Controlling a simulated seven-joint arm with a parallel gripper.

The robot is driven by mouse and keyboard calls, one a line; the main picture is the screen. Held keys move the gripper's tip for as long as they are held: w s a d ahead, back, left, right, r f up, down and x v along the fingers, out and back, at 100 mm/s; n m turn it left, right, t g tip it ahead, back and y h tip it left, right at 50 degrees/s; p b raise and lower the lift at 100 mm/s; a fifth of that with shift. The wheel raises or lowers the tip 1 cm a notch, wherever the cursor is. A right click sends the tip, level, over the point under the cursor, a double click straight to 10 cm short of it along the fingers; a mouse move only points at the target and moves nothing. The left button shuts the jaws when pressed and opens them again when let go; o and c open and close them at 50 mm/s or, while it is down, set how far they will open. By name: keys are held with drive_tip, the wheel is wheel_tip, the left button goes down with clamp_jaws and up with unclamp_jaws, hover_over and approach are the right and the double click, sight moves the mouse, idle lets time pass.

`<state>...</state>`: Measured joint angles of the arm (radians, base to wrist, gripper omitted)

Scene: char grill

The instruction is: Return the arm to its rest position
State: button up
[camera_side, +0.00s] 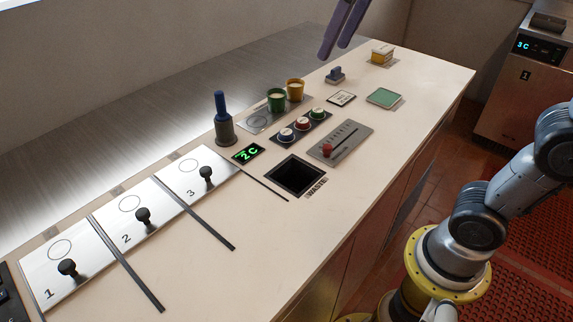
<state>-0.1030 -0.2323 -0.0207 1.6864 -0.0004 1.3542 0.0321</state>
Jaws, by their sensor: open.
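My gripper (334,50) shows as two purple fingers at the top edge, above the far part of the counter (255,245). The fingers are slightly apart, and nothing shows between them. Its upper part and the wrist are out of frame. My arm (485,205) rises from its yellow base at the lower right and leaves the picture at the right edge.
A yellow box (382,53) stands at the back. A blue-topped bottle (222,118), green cup (277,100) and yellow cup (295,90) stand upright.

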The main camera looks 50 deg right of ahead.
drive_tip(key=s+d+f+t, duration=0.1)
drive_tip(key=s+d+f, duration=0.2)
drive_tip(key=s+f, duration=1)
wheel_tip(320, 180, down, 3)
drive_tip(key=shift+s+r+m+t, duration=0.2)
drive_tip(key=shift+m+t, duration=0.1)
drive_tip(key=shift+m, duration=0.1)
